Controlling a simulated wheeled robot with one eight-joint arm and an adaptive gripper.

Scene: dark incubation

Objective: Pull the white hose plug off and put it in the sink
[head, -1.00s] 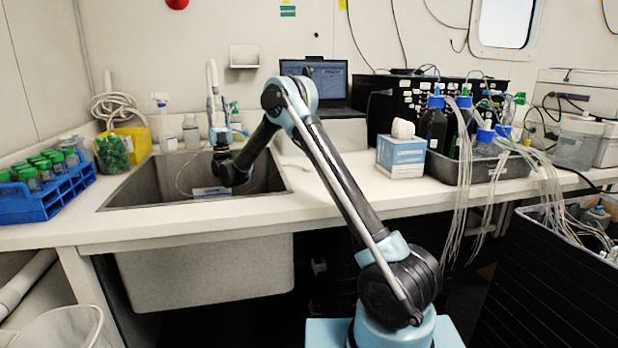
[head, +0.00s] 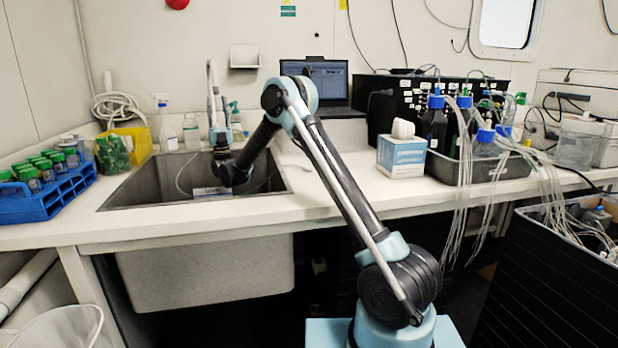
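The grey sink (head: 130,190) is set into the left part of the white counter. My arm reaches over its right side, with the wrist low over the basin. From there the light blue end of my arm points up towards a tall pale tap or hose (head: 211,75) behind the sink. My gripper (head: 215,103) is small and dark against it, close to or at the tap. I cannot tell whether its fingers are open or shut, or whether they touch anything. I cannot make out the white hose plug. A flat whitish piece (head: 212,191) shows in the sink.
A blue rack (head: 50,200) of green-capped tubes stands left of the sink. Spray bottles (head: 163,120) and a coiled white hose (head: 115,108) are behind. A tissue box (head: 402,155) and a tray of bottles (head: 500,170) stand to the right.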

